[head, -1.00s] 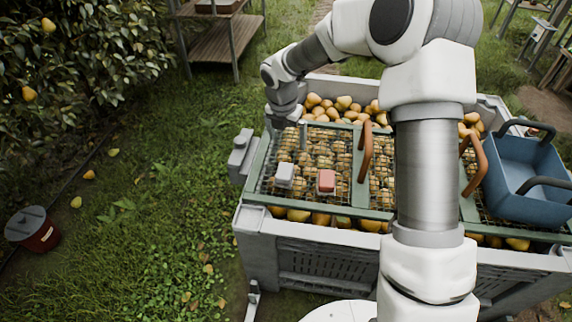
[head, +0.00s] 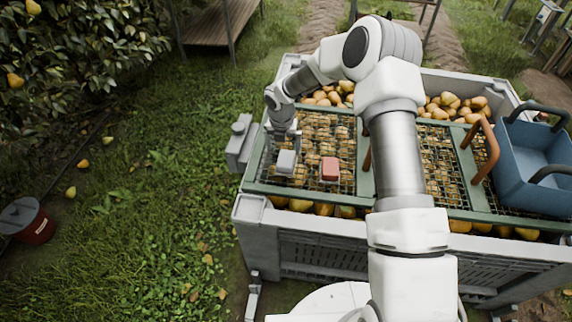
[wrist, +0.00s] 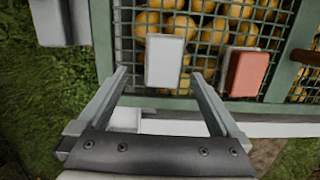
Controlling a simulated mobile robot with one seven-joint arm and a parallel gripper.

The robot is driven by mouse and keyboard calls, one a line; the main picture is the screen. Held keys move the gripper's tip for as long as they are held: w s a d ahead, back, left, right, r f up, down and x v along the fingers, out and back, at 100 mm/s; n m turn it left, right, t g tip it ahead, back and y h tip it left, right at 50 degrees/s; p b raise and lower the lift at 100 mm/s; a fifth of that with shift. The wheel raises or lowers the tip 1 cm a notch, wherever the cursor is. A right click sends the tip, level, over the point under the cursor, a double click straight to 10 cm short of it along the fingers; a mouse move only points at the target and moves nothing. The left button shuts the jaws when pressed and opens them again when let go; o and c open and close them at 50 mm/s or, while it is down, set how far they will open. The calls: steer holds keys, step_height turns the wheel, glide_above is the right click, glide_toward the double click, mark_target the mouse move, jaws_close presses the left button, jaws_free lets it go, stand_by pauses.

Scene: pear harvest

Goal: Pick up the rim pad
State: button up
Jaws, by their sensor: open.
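Two small blocks lie on the wire mesh lid: a pale grey one (head: 286,162) and a red one (head: 329,169) to its right. I cannot tell for certain which is the rim pad. In the wrist view the pale grey block (wrist: 165,60) stands ahead between the lines of my two fingers, and the red block (wrist: 246,73) is right of the right finger. My gripper (wrist: 158,74) is open and empty. In the head view my gripper (head: 284,134) is just behind the pale grey block, above the mesh; contact cannot be made out.
The green-framed mesh lid (head: 365,150) covers a grey bin (head: 320,250) of pears. Brown handles (head: 486,150) rise from the lid. A blue basket (head: 535,165) stands on its right. A grey box (head: 240,145) is at the bin's left side. A red lidded pot (head: 28,222) stands on the grass.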

mark_target(286, 158)
steer(key=f, duration=0.4)
steer(key=f+b, duration=0.1)
steer(key=f, duration=0.1)
steer(key=shift+w+d+f, duration=0.3)
steer(key=shift+d, duration=0.1)
steer(key=c, duration=1.2)
steer(key=shift+r, duration=0.1)
steer(key=shift+c, duration=0.2)
steer(key=shift+r, duration=0.1)
step_height(286, 158, up, 4)
steer(key=shift+r+p, duration=0.2)
steer(key=shift+p, duration=0.25)
steer(key=s+d+r+p, duration=0.1)
steer(key=s+d+r, duration=0.1)
steer(key=d, duration=0.3)
steer(key=s+d+r+p, duration=0.1)
steer(key=d+r, duration=0.3)
steer(key=d, duration=0.2)
steer(key=shift+s+r, duration=0.15)
steer(key=shift+s, duration=0.2)
